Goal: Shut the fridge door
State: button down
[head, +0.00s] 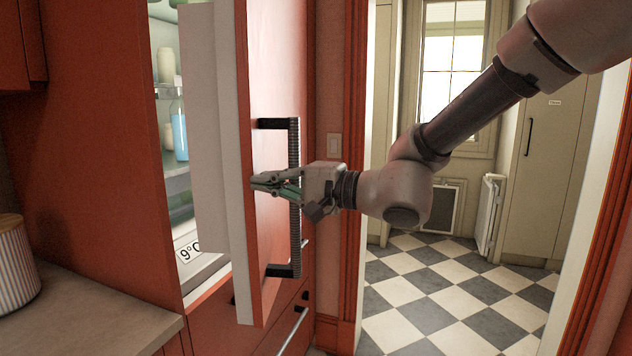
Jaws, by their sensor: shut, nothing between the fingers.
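The fridge door (270,80) is red on its outer face and stands ajar, with its pale inner side (205,130) turned to the left. A dark vertical handle (294,150) is fixed to its outer face. The lit fridge interior (172,190) shows through the gap on the left. My gripper (254,183) is shut and empty. Its fingers reach leftward in front of the door's outer face at mid-height of the handle, with the fingertips near the door's free edge. I cannot tell whether they touch the door. The gripper hides part of the handle.
A counter (90,310) with a striped canister (15,265) stands at the left. Bottles (179,130) stand inside the fridge. Drawers with a bar handle (292,330) are below the door. A doorway to a room with a checkered floor (440,300) opens at the right.

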aim_at(216, 179)
jog(key=x, duration=0.3)
jog(key=s+x, duration=0.1)
jog(key=x, duration=0.3)
jog(key=s+a+x, duration=0.1)
jog(key=x, duration=0.2)
jog(key=shift+s+a, duration=0.1)
jog(key=shift+a, duration=0.1)
jog(key=shift+d, duration=0.1)
